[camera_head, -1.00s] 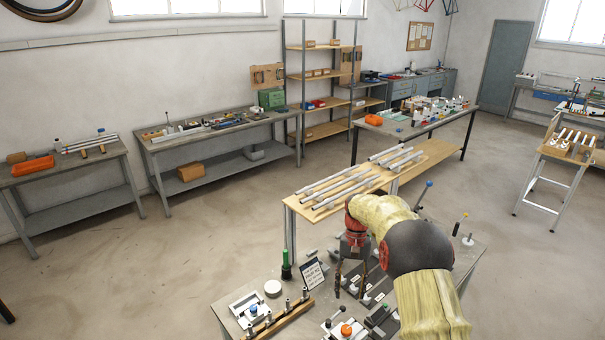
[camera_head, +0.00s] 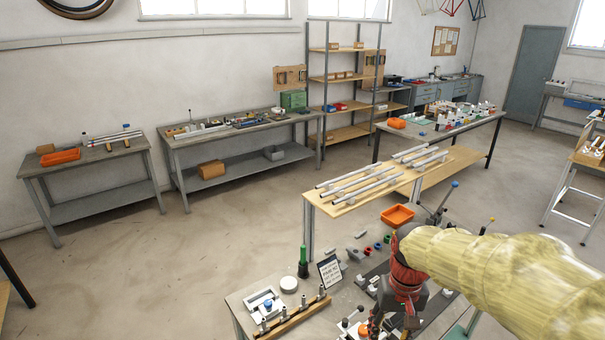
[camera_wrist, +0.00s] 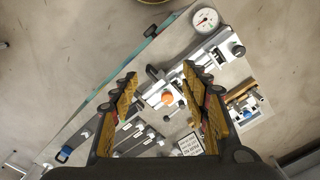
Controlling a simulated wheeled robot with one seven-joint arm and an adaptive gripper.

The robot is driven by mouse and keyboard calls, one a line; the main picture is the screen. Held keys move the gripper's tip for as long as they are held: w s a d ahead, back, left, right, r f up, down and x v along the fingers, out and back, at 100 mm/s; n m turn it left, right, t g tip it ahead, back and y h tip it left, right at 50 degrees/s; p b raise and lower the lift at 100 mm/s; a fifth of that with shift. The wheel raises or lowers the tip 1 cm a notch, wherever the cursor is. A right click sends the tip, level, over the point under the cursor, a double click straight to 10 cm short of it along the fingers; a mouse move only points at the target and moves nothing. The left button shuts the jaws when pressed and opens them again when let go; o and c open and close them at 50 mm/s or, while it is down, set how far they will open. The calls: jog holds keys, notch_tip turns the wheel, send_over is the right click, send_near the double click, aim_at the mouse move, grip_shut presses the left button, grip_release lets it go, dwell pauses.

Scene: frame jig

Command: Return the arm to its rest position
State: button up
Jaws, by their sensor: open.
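My gripper (camera_wrist: 165,100) shows in the wrist view with its two yellow-lined fingers spread wide and nothing between them. It hangs above the jig bench (camera_wrist: 104,72), and an orange knob (camera_wrist: 168,99) on a clamp fixture shows below, between the fingers. In the head view my arm comes in from the right in its yellow cover, with a red wrist over the front bench (camera_head: 240,297). The fingertips are hard to make out there. The wrist hides part of the fixtures under it.
A dial gauge (camera_wrist: 205,20) sits on the bench. A green bottle (camera_head: 303,262), a sign card (camera_head: 330,270) and an orange tray (camera_head: 397,216) stand near my arm. Metal tubes (camera_head: 365,187) lie on a wooden table behind. The floor at left is clear.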

jog(key=s+r+t+b, duration=0.2)
jog(key=s+t+b, duration=0.3)
jog(key=s, duration=1)
jog(key=a+b, duration=0.1)
jog(key=b, duration=0.2)
jog(key=shift+s+n+t, duration=0.3)
jog(key=shift+s, duration=0.05)
jog(key=shift+r, duration=0.15)
jog(key=shift+c, duration=0.3)
